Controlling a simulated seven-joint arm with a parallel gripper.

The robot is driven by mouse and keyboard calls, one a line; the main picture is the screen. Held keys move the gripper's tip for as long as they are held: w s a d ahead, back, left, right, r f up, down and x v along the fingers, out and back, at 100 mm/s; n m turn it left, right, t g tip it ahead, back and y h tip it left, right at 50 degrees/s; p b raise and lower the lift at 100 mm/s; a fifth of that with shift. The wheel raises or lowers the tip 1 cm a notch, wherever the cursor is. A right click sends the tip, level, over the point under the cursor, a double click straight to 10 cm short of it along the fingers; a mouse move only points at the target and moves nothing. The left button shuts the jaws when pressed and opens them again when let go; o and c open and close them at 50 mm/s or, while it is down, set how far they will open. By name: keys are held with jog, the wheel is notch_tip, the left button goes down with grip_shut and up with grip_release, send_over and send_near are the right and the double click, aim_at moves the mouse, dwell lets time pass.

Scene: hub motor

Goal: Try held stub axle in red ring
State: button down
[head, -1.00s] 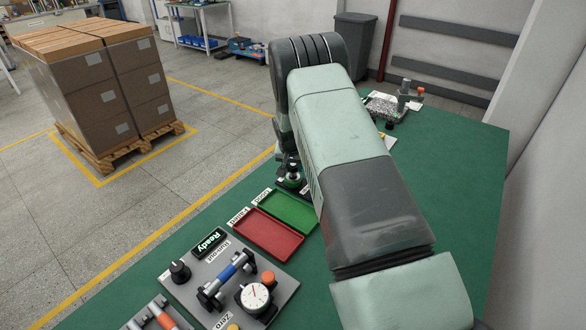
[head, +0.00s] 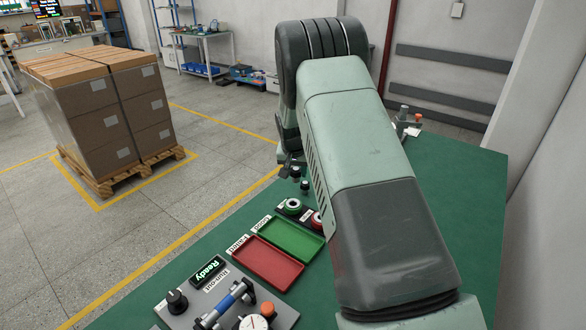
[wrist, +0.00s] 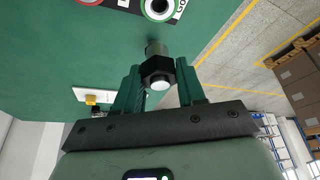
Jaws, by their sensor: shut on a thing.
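My gripper (wrist: 157,88) is shut on the stub axle (wrist: 156,68), which shows a black hex collar and silver ends between the green fingers in the wrist view. The red ring (head: 317,220) sits on the bench, partly hidden by my arm in the head view; only its edge (wrist: 88,2) shows at the top of the wrist view. The green ring (head: 292,206) is beside it and shows a dark hole in the wrist view (wrist: 159,7). The axle is apart from both rings.
An empty red tray (head: 266,263) and green tray (head: 287,244) lie in front of the rings. A runout gauge fixture (head: 225,305) and a lit "Ready" display (head: 208,271) are nearer. A white plate (wrist: 95,95) shows in the wrist view.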

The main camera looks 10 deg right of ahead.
jog(key=shift+s+d+f, duration=1.15)
jog(key=shift+s+f, duration=0.05)
jog(key=shift+f, duration=0.25)
jog(key=shift+s+d+f, duration=1.2)
jog(key=shift+f, duration=0.3)
jog(key=shift+s+d+f, duration=1.15)
jog(key=shift+s+f, duration=0.05)
jog(key=shift+f, duration=0.25)
jog(key=shift+f, duration=0.45)
jog(key=shift+r, duration=0.45)
jog(key=shift+r, duration=0.25)
jog(key=shift+f, duration=0.25)
dwell(0.5)
